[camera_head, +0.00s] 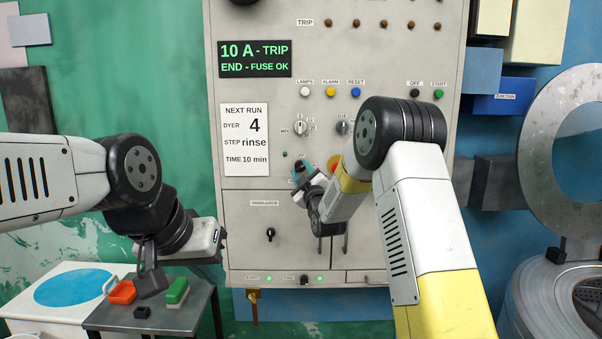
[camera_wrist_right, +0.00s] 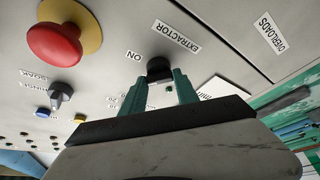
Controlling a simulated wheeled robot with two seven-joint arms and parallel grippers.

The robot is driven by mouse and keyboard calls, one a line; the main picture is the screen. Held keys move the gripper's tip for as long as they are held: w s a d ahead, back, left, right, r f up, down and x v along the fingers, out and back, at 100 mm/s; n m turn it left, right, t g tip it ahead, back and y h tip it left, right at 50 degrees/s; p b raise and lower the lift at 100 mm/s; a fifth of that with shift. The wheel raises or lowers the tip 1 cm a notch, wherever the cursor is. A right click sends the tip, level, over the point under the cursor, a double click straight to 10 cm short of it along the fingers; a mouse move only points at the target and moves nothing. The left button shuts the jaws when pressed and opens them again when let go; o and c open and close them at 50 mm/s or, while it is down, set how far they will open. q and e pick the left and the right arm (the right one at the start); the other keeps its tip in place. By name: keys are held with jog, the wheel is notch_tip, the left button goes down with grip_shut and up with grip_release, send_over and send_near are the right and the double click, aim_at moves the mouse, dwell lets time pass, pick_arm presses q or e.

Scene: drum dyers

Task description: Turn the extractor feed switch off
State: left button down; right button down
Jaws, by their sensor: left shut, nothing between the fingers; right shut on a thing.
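The extractor feed switch is a black rotary knob (camera_wrist_right: 158,68) on the grey panel, with an EXTRACTOR label and an ON label beside it in the right wrist view. My right gripper (camera_wrist_right: 160,88) has its two teal fingers closed on either side of this knob. The knob's exact angle is hard to tell. My left gripper (camera_head: 150,280) is shut and empty, hanging above the small table at lower left.
A red mushroom button (camera_wrist_right: 54,44) on a yellow ring stands close to the knob, with a SOAK/RINSE selector (camera_wrist_right: 60,92) beyond it. A grey table (camera_head: 150,318) at lower left holds an orange-red object (camera_head: 122,292) and a green one (camera_head: 177,290). A drum machine stands at right.

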jog(key=n+g, duration=0.1)
jog(key=n, duration=0.1)
jog(key=n+g+y, duration=0.1)
jog(key=n, duration=0.2)
jog(key=shift+r+n, duration=0.2)
jog(key=shift+n, duration=0.1)
jog(key=n+g, duration=0.1)
jog(key=n, duration=0.3)
jog(key=shift+g, duration=0.3)
jog(key=shift+n, duration=0.4)
jog(key=c, duration=0.9)
grip_release()
jog(key=shift+d, duration=0.1)
jog(key=v, duration=0.7)
jog(key=shift+s+d+r, duration=0.1)
jog(key=shift+s+d, duration=0.05)
jog(key=shift+s, duration=0.2)
